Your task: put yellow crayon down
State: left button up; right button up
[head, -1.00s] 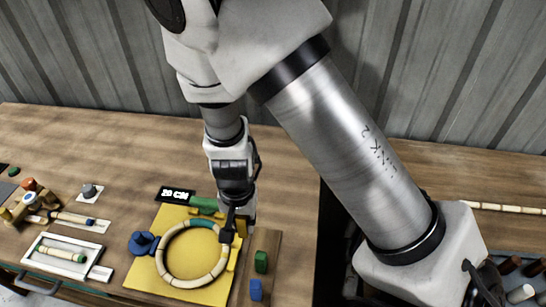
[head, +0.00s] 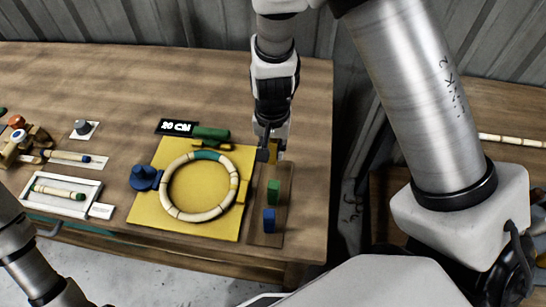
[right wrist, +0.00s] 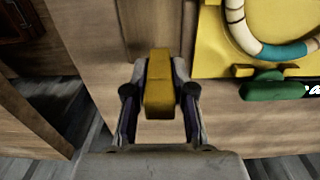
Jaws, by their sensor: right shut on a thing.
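The yellow crayon (right wrist: 159,85) is a short, blocky yellow piece between the two fingers of my right gripper (right wrist: 160,98), which is shut on it. In the head view my right gripper (head: 268,150) is over the far end of a narrow wooden strip (head: 257,218), and a little of the yellow crayon (head: 275,153) shows beside the fingers. A green crayon (head: 273,191) and a blue crayon (head: 269,220) stand on the strip, nearer the front. I cannot tell whether the yellow crayon touches the strip. My left gripper is out of view.
A yellow board (head: 147,211) carries a jointed rattan ring (head: 171,207), left of the strip. A blue peg (head: 144,176) and a green piece (head: 211,134) sit at its edges. A white tray (head: 96,191) lies further left. The table's right edge is close to the strip.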

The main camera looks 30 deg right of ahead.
aim_at(273, 158)
notch_tip(273, 158, down, 3)
jog(key=shift+f, duration=0.15)
jog(key=shift+f+b, duration=0.15)
jog(key=shift+b, duration=0.2)
jog(key=o, duration=0.9)
jog(key=shift+r+p, duration=0.3)
jog(key=shift+r, duration=0.05)
notch_tip(273, 158, up, 12)
jog(key=shift+f, duration=0.15)
